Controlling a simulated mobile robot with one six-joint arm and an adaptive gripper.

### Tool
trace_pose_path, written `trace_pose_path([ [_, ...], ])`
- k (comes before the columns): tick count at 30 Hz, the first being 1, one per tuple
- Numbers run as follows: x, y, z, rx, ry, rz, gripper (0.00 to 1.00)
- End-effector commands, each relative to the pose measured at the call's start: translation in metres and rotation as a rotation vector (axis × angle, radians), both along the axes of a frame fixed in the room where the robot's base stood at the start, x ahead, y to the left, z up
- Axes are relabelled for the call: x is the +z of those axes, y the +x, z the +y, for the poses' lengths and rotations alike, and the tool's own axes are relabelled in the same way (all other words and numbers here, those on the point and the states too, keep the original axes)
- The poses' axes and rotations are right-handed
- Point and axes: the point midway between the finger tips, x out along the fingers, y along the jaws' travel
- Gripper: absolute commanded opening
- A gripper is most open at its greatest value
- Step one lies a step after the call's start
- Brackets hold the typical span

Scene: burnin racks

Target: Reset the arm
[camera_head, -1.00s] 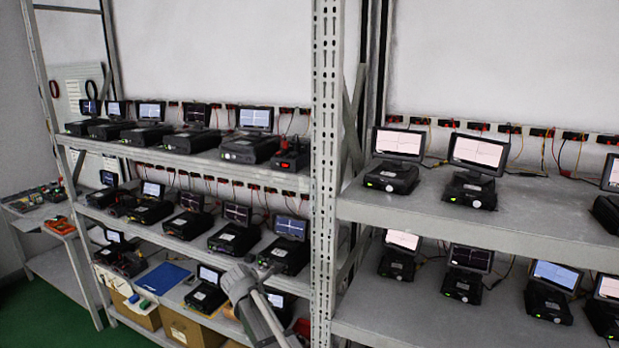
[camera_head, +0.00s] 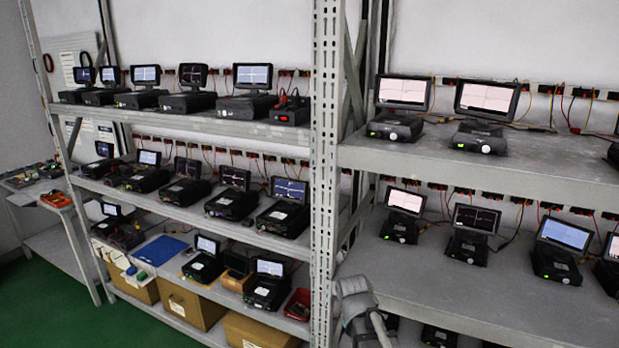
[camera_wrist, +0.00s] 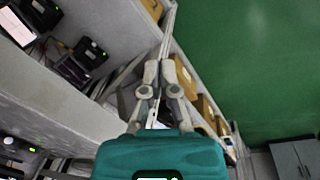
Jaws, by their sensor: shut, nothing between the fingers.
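My gripper (camera_wrist: 160,75) shows in the wrist view, with its two grey fingers reaching up from the teal body. The fingertips are close together and hold nothing. Behind them are shelf edges, brown boxes and the green floor. In the head view a grey part of my arm (camera_head: 355,308) stands low in front of the right rack, just right of the upright post (camera_head: 327,170). The gripper itself cannot be made out in the head view.
The left rack (camera_head: 220,125) and right rack (camera_head: 455,165) hold several screened test units. Brown boxes (camera_head: 190,305) stand on the left rack's bottom shelf. A small side table (camera_head: 62,258) is at far left. Green floor (camera_head: 60,315) is clear.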

Motion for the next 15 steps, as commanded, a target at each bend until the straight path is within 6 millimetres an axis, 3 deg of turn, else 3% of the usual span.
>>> trace_pose_path([
  [1,-0.013,-0.016,-0.011,-0.087,0.023,0.006,0.00],
  [6,-0.031,-0.047,-0.033,-0.357,0.094,0.027,0.00],
  [15,-0.040,-0.068,-0.046,-0.558,0.141,0.046,0.00],
])
